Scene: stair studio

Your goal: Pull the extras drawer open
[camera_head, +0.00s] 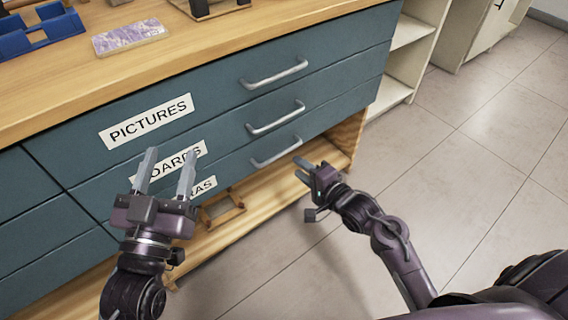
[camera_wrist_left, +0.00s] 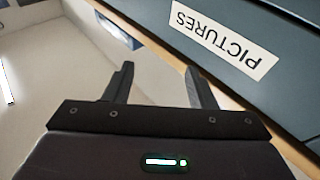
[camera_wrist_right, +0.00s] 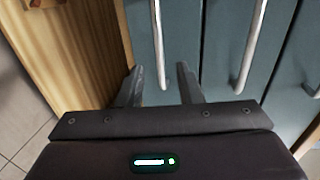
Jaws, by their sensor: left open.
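The extras drawer (camera_head: 240,168) is the lowest of three blue-grey drawers, and its front looks flush with the others. Its label (camera_head: 205,187) shows only the ending "RAS", with my left gripper in front of the rest. Its silver bar handle (camera_head: 277,152) also shows in the right wrist view (camera_wrist_right: 160,40). My right gripper (camera_head: 297,168) is open just off that handle's right end. In the right wrist view its fingertips (camera_wrist_right: 159,72) straddle the handle's line; contact cannot be told. My left gripper (camera_head: 168,160) is open and empty before the labels, and its fingertips show in the left wrist view (camera_wrist_left: 158,80).
Above are the PICTURES drawer (camera_head: 200,100) and the boards drawer (camera_head: 235,137), each with a bar handle. A small wooden frame (camera_head: 222,208) sits on the wooden base ledge below. The worktop holds a blue rack (camera_head: 40,32) and a purple slab (camera_head: 130,36). Floor at right is clear.

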